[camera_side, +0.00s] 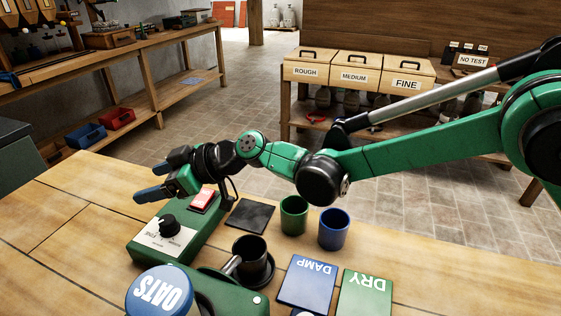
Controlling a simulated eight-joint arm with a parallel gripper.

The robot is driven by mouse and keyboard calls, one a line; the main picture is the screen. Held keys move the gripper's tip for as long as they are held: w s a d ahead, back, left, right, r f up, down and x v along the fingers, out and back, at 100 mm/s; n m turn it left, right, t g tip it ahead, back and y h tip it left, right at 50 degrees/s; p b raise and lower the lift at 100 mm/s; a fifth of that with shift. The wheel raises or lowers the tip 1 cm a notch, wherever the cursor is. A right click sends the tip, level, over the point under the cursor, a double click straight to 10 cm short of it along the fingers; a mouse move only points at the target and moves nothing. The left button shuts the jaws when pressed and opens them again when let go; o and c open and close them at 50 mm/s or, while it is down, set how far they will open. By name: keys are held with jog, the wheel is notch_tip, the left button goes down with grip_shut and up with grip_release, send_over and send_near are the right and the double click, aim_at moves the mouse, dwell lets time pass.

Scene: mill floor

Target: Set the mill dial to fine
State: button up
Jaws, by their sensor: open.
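The green mill (128,252) lies on the wooden bench at the lower left. Its black dial knob (170,227) sits on a white face plate (152,240) with small lettering. One word at the plate's left looks like "Fine", and the other marks are too small to read. I cannot tell which mark the knob points to. A red switch (203,200) is on the mill behind the dial. My gripper (147,184) is open and empty, with its blue-tipped fingers above the mill's far end, apart from the knob.
A blue OATS lid (160,292) stands in front of the dial. A black cup (249,254), green cup (294,214), blue cup (334,228), black pad (250,215), DAMP card (308,281) and DRY card (364,294) lie to the right. ROUGH, MEDIUM and FINE boxes (406,72) stand behind.

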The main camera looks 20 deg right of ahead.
notch_tip(320, 180, up, 12)
jog(key=shift+f, duration=0.2)
